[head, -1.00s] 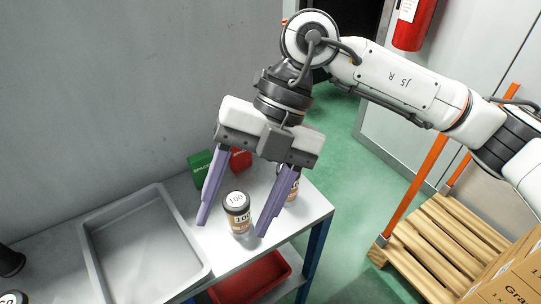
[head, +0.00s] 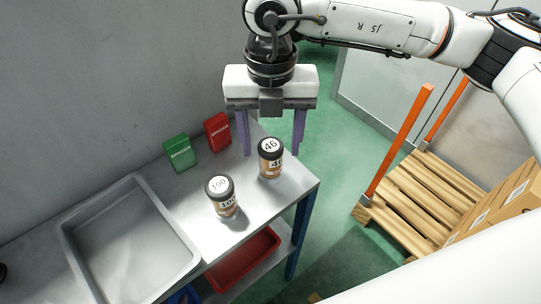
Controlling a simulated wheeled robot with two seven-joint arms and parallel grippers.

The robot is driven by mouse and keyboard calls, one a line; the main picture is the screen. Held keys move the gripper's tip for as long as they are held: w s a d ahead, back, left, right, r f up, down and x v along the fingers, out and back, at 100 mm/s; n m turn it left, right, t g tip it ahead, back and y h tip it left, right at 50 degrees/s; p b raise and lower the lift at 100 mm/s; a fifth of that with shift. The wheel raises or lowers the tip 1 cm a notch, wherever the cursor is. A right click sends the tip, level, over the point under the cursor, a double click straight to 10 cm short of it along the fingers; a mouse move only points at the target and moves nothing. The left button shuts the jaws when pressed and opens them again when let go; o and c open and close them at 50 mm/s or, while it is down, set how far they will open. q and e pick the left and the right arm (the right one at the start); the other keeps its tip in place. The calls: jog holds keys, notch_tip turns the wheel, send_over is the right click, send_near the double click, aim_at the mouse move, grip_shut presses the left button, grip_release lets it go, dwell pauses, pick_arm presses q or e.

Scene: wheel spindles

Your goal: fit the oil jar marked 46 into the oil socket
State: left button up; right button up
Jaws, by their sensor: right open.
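The oil jar marked 46 (head: 271,160) stands upright near the right end of the grey table (head: 268,213), with a dark lid and a white label. My right gripper (head: 272,153) is open and empty, its purple fingers pointing down just behind the jar, spread wider than it. A similar jar marked 100 (head: 222,197) stands upright to the left and nearer the front edge. The oil socket is not visible in this view. My left gripper is not in view.
A green box (head: 180,153) and a red box (head: 217,132) stand at the back of the table. A grey tray (head: 133,240) lies at the left. A red bin (head: 242,262) sits below. A wooden pallet (head: 412,197) is on the floor at right.

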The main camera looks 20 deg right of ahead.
jog(key=shift+f, duration=1.1)
jog(key=c, duration=1.2)
jog(key=shift+r, duration=0.1)
